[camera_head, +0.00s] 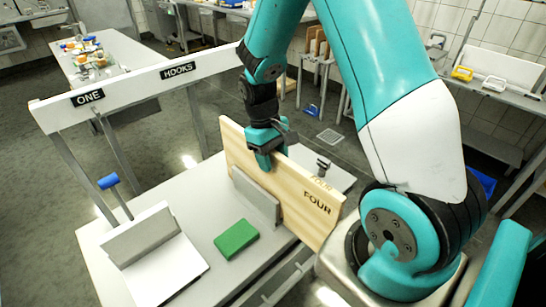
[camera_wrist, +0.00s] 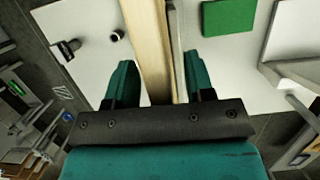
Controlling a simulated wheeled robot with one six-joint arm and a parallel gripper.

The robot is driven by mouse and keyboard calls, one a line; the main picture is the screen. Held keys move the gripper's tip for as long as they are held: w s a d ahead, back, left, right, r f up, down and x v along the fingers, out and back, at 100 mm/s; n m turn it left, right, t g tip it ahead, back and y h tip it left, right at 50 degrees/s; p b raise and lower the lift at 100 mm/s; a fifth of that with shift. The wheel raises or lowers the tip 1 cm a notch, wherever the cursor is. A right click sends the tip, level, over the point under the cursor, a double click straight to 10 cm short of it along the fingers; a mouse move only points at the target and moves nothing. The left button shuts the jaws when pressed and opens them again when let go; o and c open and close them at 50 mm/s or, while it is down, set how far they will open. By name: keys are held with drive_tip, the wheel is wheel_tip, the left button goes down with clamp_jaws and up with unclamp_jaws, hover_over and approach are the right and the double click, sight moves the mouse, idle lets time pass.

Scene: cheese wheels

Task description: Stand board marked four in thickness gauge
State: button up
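The pale wooden board marked FOUR (camera_head: 316,205) stands upright on its long edge on the white table. A grey upright plate (camera_head: 257,198), which may be part of the thickness gauge, stands close along its near face; it also shows beside the board in the wrist view (camera_wrist: 177,50). I cannot tell whether a second plate stands behind the board. My gripper (camera_head: 264,152) is over the board's top edge. In the wrist view, my gripper's fingers (camera_wrist: 157,85) are spread, one on each side of the board (camera_wrist: 150,45), with gaps visible. The board's lower edge is mostly hidden.
A green block (camera_head: 236,239) lies on the table (camera_head: 205,190). A rail labelled ONE and HOOKS (camera_head: 140,85) crosses behind. A small dark fitting (camera_head: 323,165) sits beyond the board.

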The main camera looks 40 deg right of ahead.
drive_tip(key=b+v, duration=0.2)
drive_tip(key=v, duration=1.5)
drive_tip(key=s+a+n+t+y, duration=0.3)
drive_tip(key=s+a+n, duration=0.3)
drive_tip(key=s+a, duration=1.4)
drive_tip(key=shift+a+r+n+y, duration=0.25)
drive_tip(key=shift+r+n+y, duration=0.05)
drive_tip(key=shift+y, duration=0.4)
